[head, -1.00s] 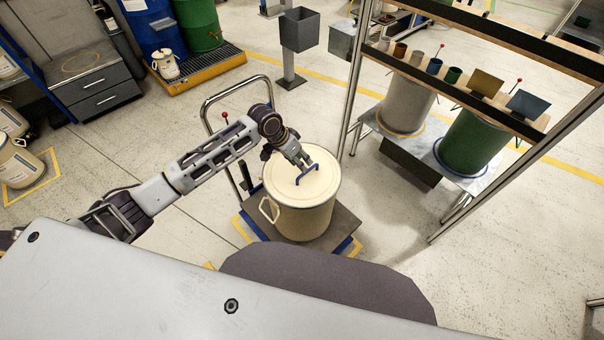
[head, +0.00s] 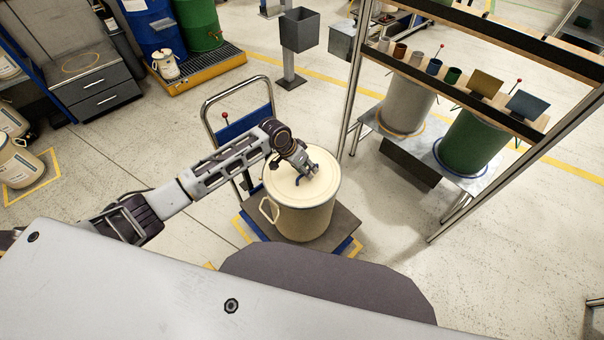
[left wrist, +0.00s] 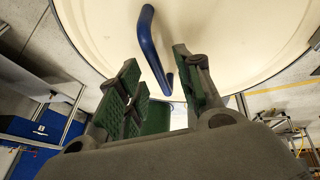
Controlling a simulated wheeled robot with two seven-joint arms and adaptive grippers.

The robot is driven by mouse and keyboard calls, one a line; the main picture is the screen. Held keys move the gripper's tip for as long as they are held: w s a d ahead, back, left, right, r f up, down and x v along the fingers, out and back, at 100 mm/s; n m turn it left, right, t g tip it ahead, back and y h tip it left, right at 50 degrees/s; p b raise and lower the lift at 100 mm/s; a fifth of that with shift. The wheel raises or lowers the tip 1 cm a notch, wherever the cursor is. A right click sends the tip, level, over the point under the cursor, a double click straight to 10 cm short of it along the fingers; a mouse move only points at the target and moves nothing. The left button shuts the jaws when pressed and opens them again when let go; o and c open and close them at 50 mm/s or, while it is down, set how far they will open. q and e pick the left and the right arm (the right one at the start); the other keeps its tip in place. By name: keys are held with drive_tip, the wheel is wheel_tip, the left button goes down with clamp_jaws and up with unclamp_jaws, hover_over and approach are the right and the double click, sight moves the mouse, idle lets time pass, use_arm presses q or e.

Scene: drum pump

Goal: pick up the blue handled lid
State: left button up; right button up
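The cream lid (head: 279,178) with a blue handle (head: 300,178) sits on a cream drum (head: 303,221) with a side handle. My left gripper (head: 311,171) is over the lid at the blue handle and partly hides it. In the left wrist view, the lid (left wrist: 225,35) fills the top and the blue handle (left wrist: 150,48) runs down toward the gap between the fingers. The gripper's green-padded fingers (left wrist: 162,92) are apart, with the handle's near end between or just beyond them. I cannot tell whether they touch it. My right gripper is not in view.
The drum stands on a cart platform (head: 338,229) with a metal push bar (head: 207,106). A shelf rack (head: 353,85) stands right of it, with a grey drum (head: 404,105) and a green drum (head: 473,141). Open floor (head: 375,240) lies between cart and rack.

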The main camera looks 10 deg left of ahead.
use_arm(q)
drive_tip(key=shift+w+d+f, duration=0.1)
drive_tip(key=shift+d+f, duration=0.05)
drive_tip(key=shift+f, duration=0.2)
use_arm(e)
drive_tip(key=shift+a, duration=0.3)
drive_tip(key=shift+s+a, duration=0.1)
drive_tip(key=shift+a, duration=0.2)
use_arm(q)
drive_tip(key=c, duration=0.4)
clamp_jaws()
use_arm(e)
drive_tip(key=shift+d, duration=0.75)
